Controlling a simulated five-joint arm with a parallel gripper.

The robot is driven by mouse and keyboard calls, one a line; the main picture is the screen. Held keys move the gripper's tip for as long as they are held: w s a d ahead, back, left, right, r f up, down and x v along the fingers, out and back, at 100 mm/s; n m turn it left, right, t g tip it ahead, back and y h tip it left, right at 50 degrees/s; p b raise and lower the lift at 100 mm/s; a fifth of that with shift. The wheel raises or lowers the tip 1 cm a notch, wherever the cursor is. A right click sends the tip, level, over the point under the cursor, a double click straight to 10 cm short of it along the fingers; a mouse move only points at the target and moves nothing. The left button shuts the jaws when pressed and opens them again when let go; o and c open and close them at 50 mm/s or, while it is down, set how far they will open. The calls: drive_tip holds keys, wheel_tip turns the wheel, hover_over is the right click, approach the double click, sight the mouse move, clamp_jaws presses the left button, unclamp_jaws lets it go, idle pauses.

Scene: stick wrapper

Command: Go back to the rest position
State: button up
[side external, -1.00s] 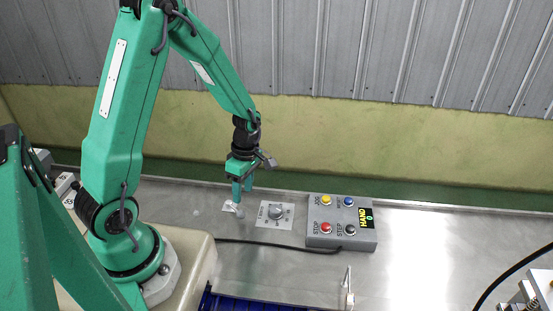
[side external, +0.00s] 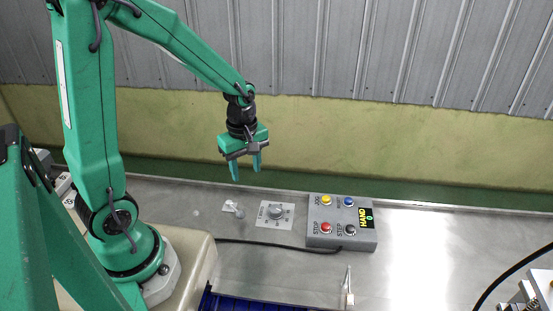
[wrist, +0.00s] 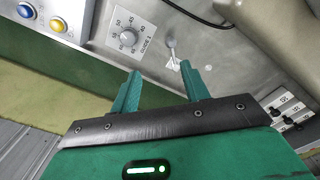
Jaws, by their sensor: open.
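My gripper (side external: 246,172) hangs above the metal work surface in the side view, its green fingers apart and nothing between them. Below it are a small toggle switch on a white label (side external: 234,208) and a grey rotary knob on a scale plate (side external: 275,212). In the wrist view my gripper's fingers (wrist: 158,84) are spread and empty. The knob (wrist: 127,38) and the toggle switch (wrist: 172,48) lie beyond the fingertips there, apart from them.
A grey button box (side external: 341,222) with yellow, blue, red and dark buttons and a lit display stands right of the knob. A blue part (side external: 250,302) is at the front edge. A corrugated wall (side external: 300,50) is behind.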

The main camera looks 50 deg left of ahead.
drive_tip(key=s+d+r+m+t, duration=0.2)
drive_tip(key=s+d+r+m, duration=0.1)
drive_tip(key=r+m, duration=0.5)
drive_tip(key=s+d+r+m+t, duration=0.3)
drive_tip(key=s+r+m, duration=0.3)
drive_tip(key=r+m, duration=0.2)
drive_tip(key=shift+s+m, duration=0.2)
drive_tip(key=shift+m, duration=0.5)
